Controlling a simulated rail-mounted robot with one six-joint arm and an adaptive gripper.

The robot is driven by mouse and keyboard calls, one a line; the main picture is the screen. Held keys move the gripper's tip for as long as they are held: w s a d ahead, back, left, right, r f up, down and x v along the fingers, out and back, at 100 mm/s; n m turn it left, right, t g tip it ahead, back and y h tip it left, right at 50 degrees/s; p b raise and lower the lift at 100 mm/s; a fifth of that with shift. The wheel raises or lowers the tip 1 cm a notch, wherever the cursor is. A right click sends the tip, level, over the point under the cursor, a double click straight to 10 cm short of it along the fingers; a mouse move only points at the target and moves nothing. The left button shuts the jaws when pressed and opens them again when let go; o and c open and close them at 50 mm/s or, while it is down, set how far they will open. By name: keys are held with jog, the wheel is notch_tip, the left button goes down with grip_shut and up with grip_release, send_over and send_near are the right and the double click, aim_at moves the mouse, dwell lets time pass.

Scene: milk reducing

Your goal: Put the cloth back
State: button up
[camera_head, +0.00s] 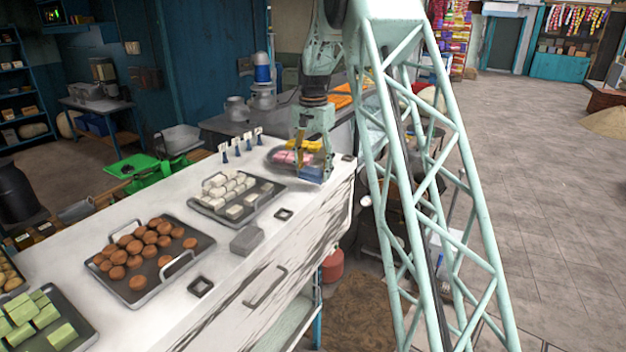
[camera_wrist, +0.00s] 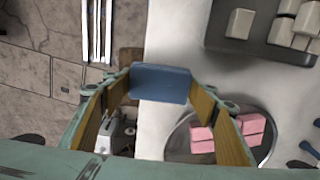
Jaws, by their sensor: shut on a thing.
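The blue cloth (camera_wrist: 160,83), a small flat folded block, is between my gripper's fingertips (camera_wrist: 160,90) in the wrist view. My gripper is shut on it. In the head view, my gripper (camera_head: 314,158) points down at the far right end of the white counter (camera_head: 235,290), and a bit of the blue cloth (camera_head: 312,175) shows under its fingers. In the wrist view the cloth overlaps the counter's edge; its exact height above the counter cannot be told.
A round tray of pink sweets (camera_wrist: 175,145) is close beside my gripper. Trays of white sweets (camera_head: 268,198), brown sweets (camera_head: 155,285) and green sweets (camera_head: 75,315) stand along the counter. A grey block (camera_head: 247,240) lies near the front edge. Floor lies beyond the edge.

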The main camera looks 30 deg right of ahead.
aim_at(313, 178)
jog(key=shift+w+d, duration=0.1)
jog(key=shift+w, duration=0.15)
jog(key=shift+f, duration=1.8)
jog(key=o, duration=0.8)
jog(key=shift+f, duration=0.1)
notch_tip(313, 178, up, 12)
jog(key=shift+f, duration=0.1)
jog(key=shift+r, duration=0.2)
